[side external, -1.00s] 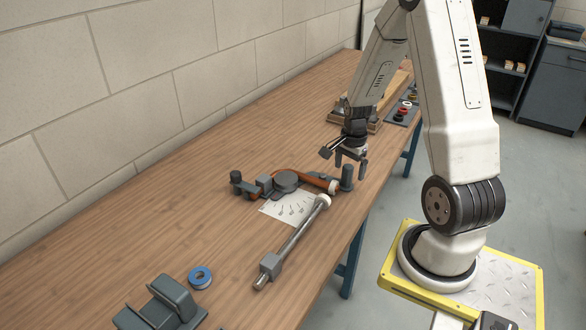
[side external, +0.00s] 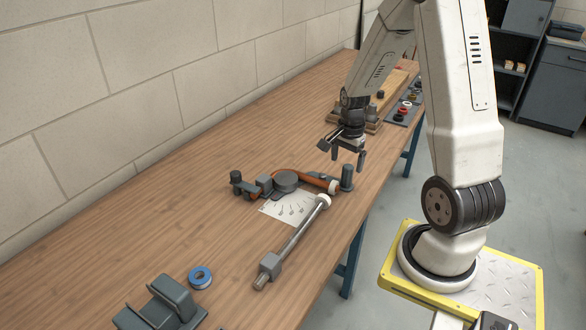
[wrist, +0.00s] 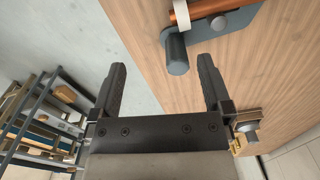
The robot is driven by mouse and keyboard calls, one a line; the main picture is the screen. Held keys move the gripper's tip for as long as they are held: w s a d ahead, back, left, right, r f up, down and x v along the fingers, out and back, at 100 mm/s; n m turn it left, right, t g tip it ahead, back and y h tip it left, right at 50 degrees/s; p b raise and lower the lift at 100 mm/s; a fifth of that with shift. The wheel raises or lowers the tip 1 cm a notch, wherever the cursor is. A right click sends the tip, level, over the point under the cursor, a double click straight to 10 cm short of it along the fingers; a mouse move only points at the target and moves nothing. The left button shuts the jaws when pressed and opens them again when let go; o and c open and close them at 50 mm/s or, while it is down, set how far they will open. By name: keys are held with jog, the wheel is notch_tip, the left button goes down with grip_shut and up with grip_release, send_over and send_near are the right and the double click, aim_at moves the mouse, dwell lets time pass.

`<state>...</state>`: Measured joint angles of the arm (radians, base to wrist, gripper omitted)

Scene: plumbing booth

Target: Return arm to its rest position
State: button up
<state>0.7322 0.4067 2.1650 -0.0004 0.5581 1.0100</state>
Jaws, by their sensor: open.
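My gripper (side external: 348,157) hangs open and empty above the wooden bench, near its right edge, in the side view. Its two dark fingers also show spread apart in the wrist view (wrist: 160,85), with nothing between them. A pipe bender (side external: 286,181) with a copper pipe (side external: 317,180) lies on the bench just in front of and below my gripper. The bender's dark post (wrist: 176,54) and the copper pipe's end (wrist: 196,10) show at the top of the wrist view, apart from the fingers.
A grey bar with a white end (side external: 295,238) lies on the bench (side external: 110,235). A blue tape roll (side external: 200,277) and a grey bracket (side external: 160,305) stand in front. A tray of fittings (side external: 404,110) lies behind. Shelving (wrist: 45,125) shows beyond the bench edge.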

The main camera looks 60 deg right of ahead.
jog(key=a+r+n+t, duration=0.1)
jog(key=a+r+n, duration=0.1)
jog(key=a+n, duration=0.8)
jog(key=w+a+r+n+t, duration=0.1)
jog(key=a+r+n, duration=0.1)
jog(key=a+n, duration=0.8)
jog(key=a, duration=0.4)
jog(key=shift+a+r, duration=0.15)
jog(key=shift+r, duration=0.05)
jog(key=shift+w, duration=0.1)
